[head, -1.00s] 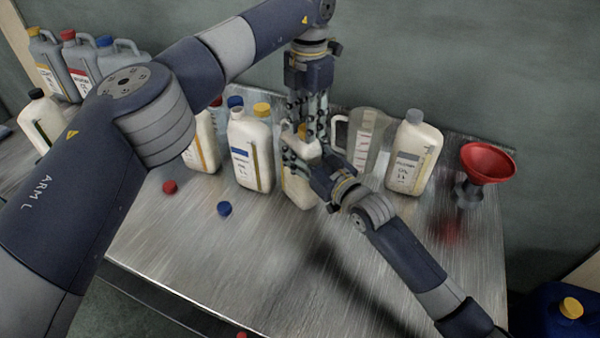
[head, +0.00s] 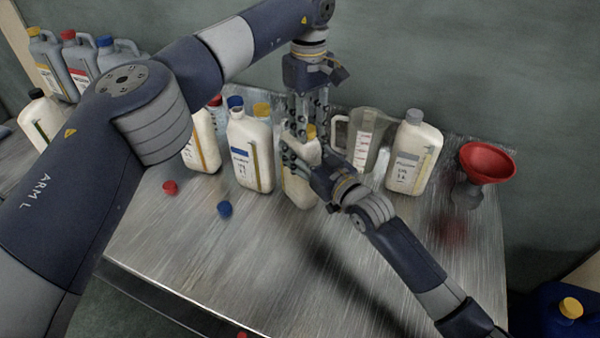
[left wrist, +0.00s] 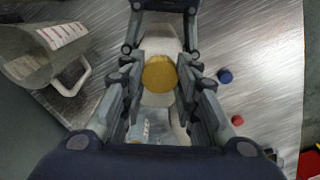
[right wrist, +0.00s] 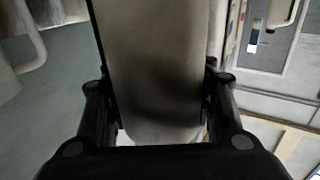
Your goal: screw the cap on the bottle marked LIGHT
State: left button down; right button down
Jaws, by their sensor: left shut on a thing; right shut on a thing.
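A pale bottle (head: 299,190) stands on the metal table in the head view, with a yellow cap (head: 311,131) at its neck. My left gripper (head: 312,138) comes down from above with its fingers on either side of the cap. In the left wrist view the round yellow cap (left wrist: 160,75) sits between the fingers, over the bottle. My right gripper (head: 308,163) is shut on the bottle's body from the front right. In the right wrist view the pale bottle wall (right wrist: 155,60) fills the space between the fingers. The bottle's label is mostly hidden and I cannot read it.
A loose red cap (head: 170,187) and blue cap (head: 224,209) lie on the table. The front middle is clear.

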pick_arm(q)
jog(key=m, duration=0.2)
jog(key=shift+m, duration=0.3)
jog(key=c, duration=1.2)
grip_release()
jog(key=shift+r, duration=0.1)
jog(key=shift+r, duration=2.15)
jog(key=shift+c, duration=0.4)
